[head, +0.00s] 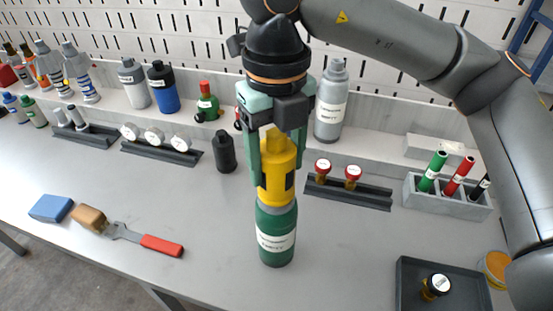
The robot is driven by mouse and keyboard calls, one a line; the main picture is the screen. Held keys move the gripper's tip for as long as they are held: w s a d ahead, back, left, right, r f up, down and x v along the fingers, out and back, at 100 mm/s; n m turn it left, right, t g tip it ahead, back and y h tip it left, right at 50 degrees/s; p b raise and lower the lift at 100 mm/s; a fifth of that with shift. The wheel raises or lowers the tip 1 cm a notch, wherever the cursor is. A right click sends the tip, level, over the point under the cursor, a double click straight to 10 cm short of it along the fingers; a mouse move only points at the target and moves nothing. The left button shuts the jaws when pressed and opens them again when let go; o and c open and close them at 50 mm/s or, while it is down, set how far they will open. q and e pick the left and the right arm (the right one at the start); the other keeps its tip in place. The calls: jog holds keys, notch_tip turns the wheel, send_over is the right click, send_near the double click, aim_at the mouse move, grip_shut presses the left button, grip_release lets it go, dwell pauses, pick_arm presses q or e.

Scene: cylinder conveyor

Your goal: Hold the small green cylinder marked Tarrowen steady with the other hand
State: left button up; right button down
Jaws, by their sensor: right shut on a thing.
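A small green cylinder (276,216) stands upright near the middle of the table. Its white label is too small to read, so I cannot confirm the name on it. A yellow fitting (277,188) sits on top of it, in line with its neck; whether it is fastened I cannot tell. My right gripper (278,168) comes down from above, shut on the yellow fitting, with one finger on each side. The gripper partly hides the fitting's upper part. My left gripper is not in view, and nothing else touches the green cylinder.
A black bottle (223,152) and a rack with red-topped gauges (347,192) stand behind. A grey holder with markers (447,198) and a dark tray (415,271) are at right. A red-handled brush (160,245) and blue block (50,208) lie left.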

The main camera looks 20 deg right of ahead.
jog(key=m, duration=0.3)
jog(key=shift+b, duration=0.3)
jog(key=shift+m, duration=0.4)
jog(key=m+b, duration=0.1)
jog(key=m, duration=0.2)
jog(key=shift+f, duration=0.1)
jog(key=shift+m, duration=1.3)
grip_release()
